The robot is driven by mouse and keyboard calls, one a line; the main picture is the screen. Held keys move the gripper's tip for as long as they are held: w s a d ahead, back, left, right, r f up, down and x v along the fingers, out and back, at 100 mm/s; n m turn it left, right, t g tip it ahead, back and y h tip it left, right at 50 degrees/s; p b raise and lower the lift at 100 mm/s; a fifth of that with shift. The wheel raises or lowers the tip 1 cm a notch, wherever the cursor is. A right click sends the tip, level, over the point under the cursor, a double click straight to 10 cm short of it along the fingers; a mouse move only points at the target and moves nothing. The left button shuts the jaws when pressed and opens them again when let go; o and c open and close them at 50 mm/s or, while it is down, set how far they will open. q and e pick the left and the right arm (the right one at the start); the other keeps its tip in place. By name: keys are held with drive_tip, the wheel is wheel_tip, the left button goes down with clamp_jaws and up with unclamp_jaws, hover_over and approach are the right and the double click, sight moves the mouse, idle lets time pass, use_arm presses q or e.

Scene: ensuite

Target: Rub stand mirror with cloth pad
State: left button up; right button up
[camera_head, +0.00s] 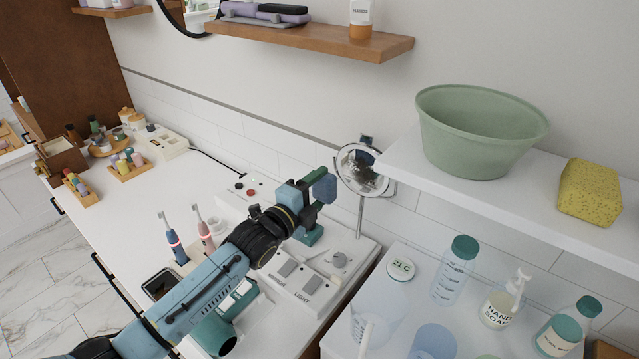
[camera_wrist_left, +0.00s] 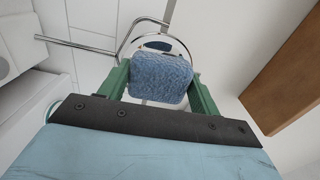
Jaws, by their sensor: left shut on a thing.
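The stand mirror (camera_head: 357,168) is a small round mirror with a chrome rim on a thin upright pole, standing by the tiled wall near the counter's right end. My left gripper (camera_head: 316,207) is shut on a blue, fuzzy cloth pad (camera_head: 324,189), just left of the mirror in the head view. In the left wrist view the cloth pad (camera_wrist_left: 160,78) sits between the green fingers (camera_wrist_left: 160,92) and hides part of the round chrome frame of the mirror (camera_wrist_left: 180,42) behind it. I cannot tell whether pad and mirror touch. My right gripper is not in view.
A white shelf (camera_head: 400,158) with a green basin (camera_head: 478,135) and yellow sponge (camera_head: 590,190) juts out right of the mirror. Below stand bottles, including hand soap (camera_head: 497,308). Two toothbrushes (camera_head: 172,240) stand left of my arm. The counter's left part (camera_head: 130,205) has free room.

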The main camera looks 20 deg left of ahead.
sight(346, 167)
use_arm(q)
drive_tip(key=b+x, duration=0.4)
drive_tip(key=x, duration=0.1)
drive_tip(key=shift+w+d, duration=0.2)
drive_tip(key=shift+w, duration=0.1)
drive_tip(key=shift+b+x, duration=0.8)
drive_tip(key=shift+x, duration=0.1)
idle(0.5)
